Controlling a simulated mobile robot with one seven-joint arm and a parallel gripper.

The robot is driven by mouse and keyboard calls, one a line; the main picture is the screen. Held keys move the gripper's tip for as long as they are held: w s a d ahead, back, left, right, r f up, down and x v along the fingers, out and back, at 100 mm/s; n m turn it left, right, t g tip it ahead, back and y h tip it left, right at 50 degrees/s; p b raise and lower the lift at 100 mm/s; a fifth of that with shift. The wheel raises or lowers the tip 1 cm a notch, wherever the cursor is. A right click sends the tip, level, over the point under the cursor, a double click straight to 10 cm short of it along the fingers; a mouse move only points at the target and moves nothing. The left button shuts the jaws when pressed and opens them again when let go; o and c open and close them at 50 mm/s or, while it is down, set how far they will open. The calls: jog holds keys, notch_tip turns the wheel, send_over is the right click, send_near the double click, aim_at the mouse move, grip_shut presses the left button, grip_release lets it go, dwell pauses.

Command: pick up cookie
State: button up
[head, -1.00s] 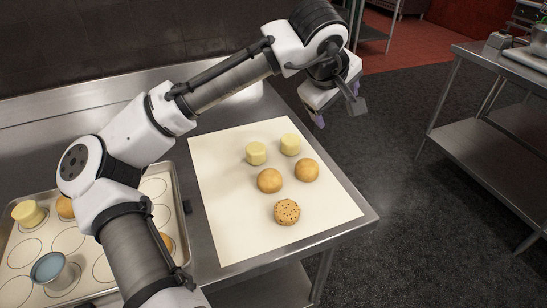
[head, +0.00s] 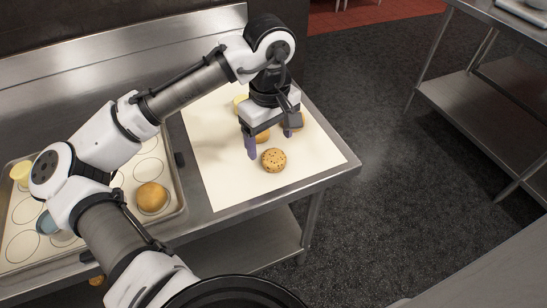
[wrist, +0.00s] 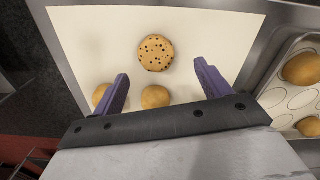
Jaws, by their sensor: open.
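The cookie (head: 274,160) is round and tan with dark chips. It lies on the white sheet (head: 222,189) on the metal table, close to the sheet's front edge. In the wrist view the cookie (wrist: 156,53) lies ahead of the fingertips, roughly between their lines. My gripper (head: 268,146) is open and empty above the sheet, just behind the cookie, with its purple fingers pointing down. In the wrist view my gripper (wrist: 160,78) has its fingers spread wide, apart from the cookie.
Plain golden buns (wrist: 155,97) lie close to my fingers; a pale yellow piece (head: 240,104) is partly hidden behind the gripper. Another metal table stands at right.

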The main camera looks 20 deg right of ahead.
aim_at(274, 156)
jog(key=shift+s+d+f+p, duration=0.15)
jog(key=shift+f+p, duration=0.15)
jog(key=shift+f, duration=1)
jog(key=shift+d+f+p, duration=0.15)
jog(key=shift+f+p, duration=0.15)
jog(key=shift+f, duration=1)
jog(key=c, duration=1.1)
jog(key=shift+o, duration=0.2)
jog(key=shift+r, duration=0.1)
